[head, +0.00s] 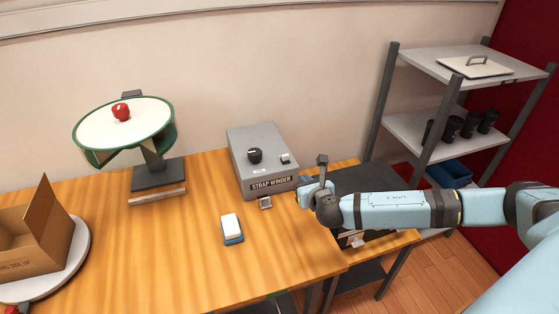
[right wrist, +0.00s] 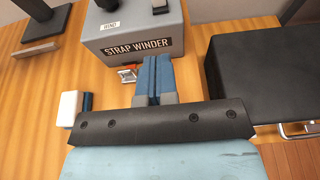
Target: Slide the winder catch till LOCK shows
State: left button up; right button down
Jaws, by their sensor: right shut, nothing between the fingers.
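The strap winder (head: 264,148) is a grey box on the wooden table, with its name on a dark front plate; it also shows in the right wrist view (right wrist: 145,22). On its top are a black knob (head: 255,156), a small white label (head: 259,171) and a small dark-and-pale block (head: 285,158), which may be the catch. My right gripper (head: 306,189) is shut and empty, just beside the winder's front right corner. Its blue fingers (right wrist: 153,72) point toward the winder's front. My left gripper is out of view.
A small metal buckle (head: 265,202) lies at the winder's front. A blue-and-white block (head: 231,229) sits on the table nearby. A black case (right wrist: 262,75) stands right of the gripper.

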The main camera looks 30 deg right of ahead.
aim_at(286, 158)
jog(key=shift+s, duration=0.1)
jog(key=shift+d, duration=0.1)
jog(key=x, duration=0.4)
jog(key=p+x, duration=0.1)
jog(key=x, duration=0.3)
jog(key=p+x, duration=0.1)
jog(key=x, duration=0.3)
jog(key=shift+w+r, duration=0.3)
jog(key=shift+w, duration=0.25)
jog(key=shift+w+d, duration=0.1)
jog(key=shift+w, duration=0.4)
jog(key=shift+f, duration=0.1)
